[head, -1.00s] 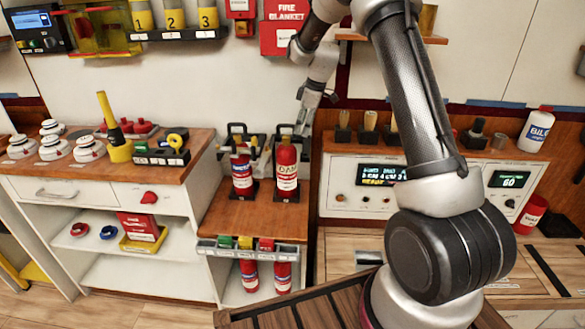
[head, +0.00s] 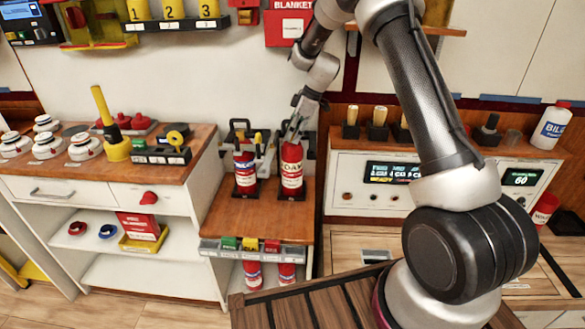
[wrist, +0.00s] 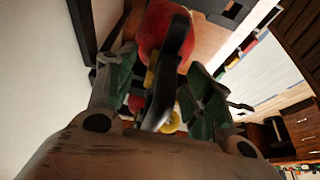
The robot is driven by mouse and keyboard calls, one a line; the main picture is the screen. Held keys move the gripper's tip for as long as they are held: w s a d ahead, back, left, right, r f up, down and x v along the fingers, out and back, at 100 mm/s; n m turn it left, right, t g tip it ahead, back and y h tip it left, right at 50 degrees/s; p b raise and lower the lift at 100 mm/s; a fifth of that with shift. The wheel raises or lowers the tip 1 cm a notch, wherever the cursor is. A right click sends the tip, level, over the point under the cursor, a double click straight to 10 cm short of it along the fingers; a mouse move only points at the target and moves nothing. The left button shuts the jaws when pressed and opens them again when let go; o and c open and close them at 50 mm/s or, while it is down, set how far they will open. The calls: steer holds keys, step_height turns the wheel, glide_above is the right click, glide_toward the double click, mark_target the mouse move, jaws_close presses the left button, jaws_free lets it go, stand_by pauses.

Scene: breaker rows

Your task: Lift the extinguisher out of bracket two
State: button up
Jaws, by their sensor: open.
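Two red extinguishers with white labels stand upright side by side on a wooden shelf: a left one (head: 245,175) and a right one (head: 291,170). Each stands at a dark bracket, but I can read no bracket numbers. My gripper (head: 294,130) is at the top of the right extinguisher, coming down from above. In the wrist view, my open gripper (wrist: 158,98) has its green-padded fingers either side of that extinguisher's black handle (wrist: 178,52). The red body (wrist: 152,28) shows beyond. I cannot tell whether the fingers touch the handle.
A white cabinet with a wooden top (head: 55,172) stands left, carrying a yellow torch-like item (head: 115,145) and several white detectors. A control panel (head: 375,182) stands right. More extinguishers (head: 253,274) stand below the shelf, under a rack of coloured blocks (head: 250,245).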

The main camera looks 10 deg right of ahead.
steer(key=shift+a+f, duration=0.15)
steer(key=shift+f, duration=0.2)
jaws_close()
steer(key=shift+w+r, duration=0.1)
steer(key=shift+r, duration=0.05)
steer(key=shift+r, duration=0.1)
